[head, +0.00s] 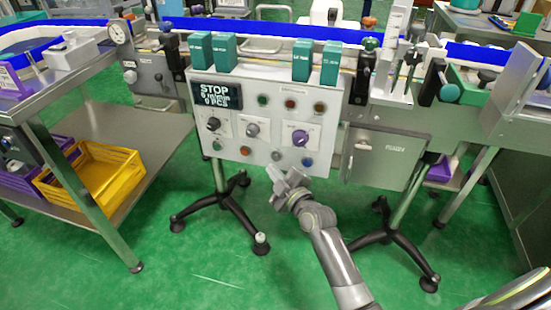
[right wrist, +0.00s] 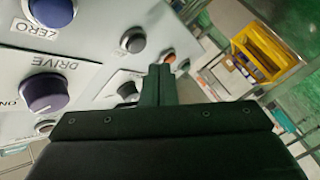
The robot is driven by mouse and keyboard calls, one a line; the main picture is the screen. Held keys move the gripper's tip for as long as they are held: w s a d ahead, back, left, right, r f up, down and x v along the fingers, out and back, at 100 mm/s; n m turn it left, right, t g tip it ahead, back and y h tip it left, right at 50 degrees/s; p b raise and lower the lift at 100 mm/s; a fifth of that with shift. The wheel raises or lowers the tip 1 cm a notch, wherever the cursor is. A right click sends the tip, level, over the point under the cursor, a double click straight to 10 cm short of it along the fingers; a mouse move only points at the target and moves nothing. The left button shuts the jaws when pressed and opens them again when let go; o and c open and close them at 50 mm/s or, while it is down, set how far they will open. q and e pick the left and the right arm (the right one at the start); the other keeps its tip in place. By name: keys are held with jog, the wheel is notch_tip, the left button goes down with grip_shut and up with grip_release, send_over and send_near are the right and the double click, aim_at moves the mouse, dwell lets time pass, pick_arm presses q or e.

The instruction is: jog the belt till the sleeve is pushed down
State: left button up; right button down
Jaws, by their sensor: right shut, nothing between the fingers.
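The control panel (head: 270,120) faces me; its display (head: 216,95) reads STOP, 0 m/min, 0 PCS. Its lower row holds a blue button (head: 307,162), marked ZERO in the right wrist view (right wrist: 50,10), and grey buttons (head: 276,155). A purple DRIVE knob (head: 300,138) sits above; it also shows in the right wrist view (right wrist: 46,94). My right gripper (head: 272,173) is shut and empty, just below the lower button row. In the right wrist view its fingertips (right wrist: 161,72) hide part of the panel; contact cannot be told. The blue belt (head: 270,29) runs behind. I cannot make out the sleeve.
Several green boxes (head: 222,55) stand along the belt above the panel. A clear-topped applicator section with black and green knobs (head: 450,92) is at right. A steel table (head: 60,80) stands at left, with a yellow crate (head: 105,172) on its lower shelf. Tripod feet (head: 222,205) are below the panel.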

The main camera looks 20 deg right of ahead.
jog(key=shift+w+d, duration=0.35)
jog(key=shift+w, duration=0.15)
dwell(1.8)
jog(key=shift+w+d+b, duration=0.25)
jog(key=shift+w+b, duration=0.05)
jog(key=shift+w, duration=0.05)
jog(key=shift+w+d, duration=0.2)
jog(key=shift+w, duration=0.1)
dwell(0.6)
dwell(0.4)
jog(key=shift+s+a, duration=0.45)
jog(key=shift+s, duration=0.25)
jog(key=shift+s+a+b, duration=0.2)
jog(key=shift+s+a, duration=0.5)
jog(key=shift+s, duration=0.35)
jog(key=shift+s+a+b, duration=0.2)
jog(key=shift+s+a, duration=0.5)
jog(key=shift+s, duration=0.3)
dwell(1.3)
